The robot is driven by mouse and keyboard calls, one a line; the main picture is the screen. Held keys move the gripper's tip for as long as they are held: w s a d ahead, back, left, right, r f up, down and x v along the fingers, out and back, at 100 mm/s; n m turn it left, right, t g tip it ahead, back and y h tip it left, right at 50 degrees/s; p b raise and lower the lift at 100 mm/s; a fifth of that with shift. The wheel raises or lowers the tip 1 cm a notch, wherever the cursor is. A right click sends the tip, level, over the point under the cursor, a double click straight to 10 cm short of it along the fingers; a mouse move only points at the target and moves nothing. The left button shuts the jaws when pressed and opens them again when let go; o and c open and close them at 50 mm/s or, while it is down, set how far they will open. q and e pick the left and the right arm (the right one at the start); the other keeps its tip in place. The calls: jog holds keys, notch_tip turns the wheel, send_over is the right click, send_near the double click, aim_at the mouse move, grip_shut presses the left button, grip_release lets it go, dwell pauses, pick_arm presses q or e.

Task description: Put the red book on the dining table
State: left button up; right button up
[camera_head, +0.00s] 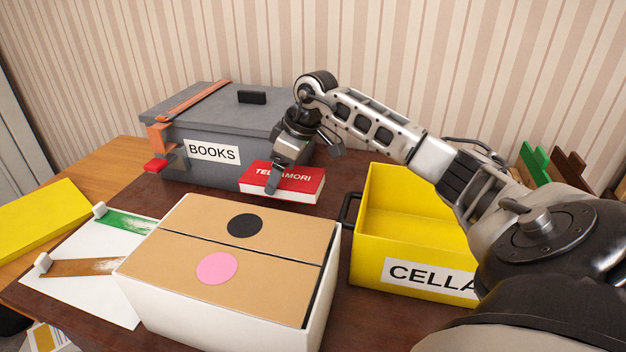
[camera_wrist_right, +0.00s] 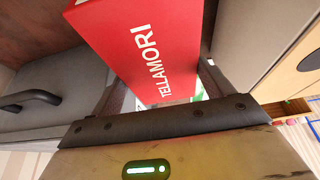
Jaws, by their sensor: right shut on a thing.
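The red book (camera_head: 303,182), with white lettering reading TELLAMORI, is in front of the grey box marked BOOKS. My right gripper (camera_head: 300,170) reaches over from the right and is shut on the book. In the right wrist view the red book (camera_wrist_right: 125,40) extends out from between the jaws. I cannot tell whether the book touches the surface below. A dark brown tabletop (camera_head: 370,322) lies under the boxes; I cannot tell whether it is the dining table. My left gripper is not in view.
The grey BOOKS box (camera_head: 215,110) has a closed lid and an orange strap. A white-sided carton (camera_head: 180,230) with tan flaps stands in front. A yellow crate (camera_head: 380,240) stands at right. A white sheet (camera_head: 85,285) with paint strips and a yellow panel (camera_head: 40,215) lie left.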

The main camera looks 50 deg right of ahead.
aim_at(308, 168)
notch_tip(308, 168, down, 10)
jog(key=shift+f, duration=0.15)
jog(key=d, duration=0.1)
jog(key=w+d, duration=0.2)
jog(key=shift+d+f, duration=0.2)
jog(key=shift+d, duration=0.15)
jog(key=shift+f, duration=0.5)
jog(key=o, duration=1.1)
jog(key=shift+s, duration=0.1)
jog(key=shift+o, duration=0.2)
jog(key=v, duration=1.2)
jog(key=shift+f, duration=0.1)
